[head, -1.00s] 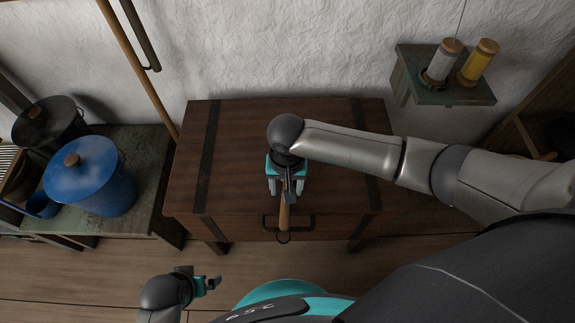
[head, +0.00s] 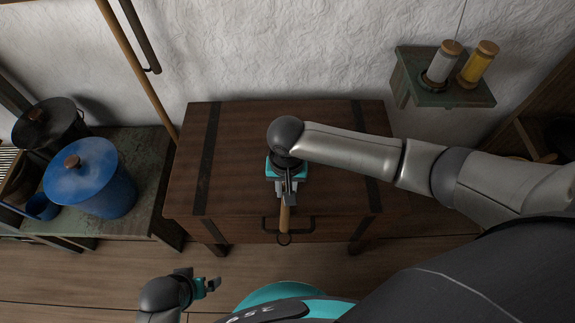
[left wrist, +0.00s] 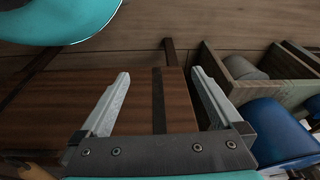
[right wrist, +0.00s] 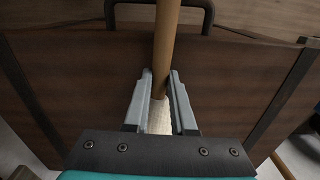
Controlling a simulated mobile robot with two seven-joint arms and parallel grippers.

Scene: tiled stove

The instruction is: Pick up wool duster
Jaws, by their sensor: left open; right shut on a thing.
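The wool duster (right wrist: 166,50) has a wooden handle and a pale wool part that begins between my right fingers in the right wrist view. In the head view its handle (head: 284,219) points toward me over the front edge of the wooden chest, with a loop at the end. My right gripper (head: 286,198) is above the chest lid, its fingers closed around the duster where handle meets wool. It also shows in the right wrist view (right wrist: 160,75). The rest of the wool part is hidden under my gripper. My left gripper (head: 215,285) is open and empty, low at the front left, away from the duster.
The dark chest (head: 240,135) has metal bands and a front handle (head: 305,226). A blue pot (head: 95,180) and a black pot (head: 45,125) stand on a bench at left. A wall shelf (head: 445,93) at right holds two jars. The chest lid is otherwise clear.

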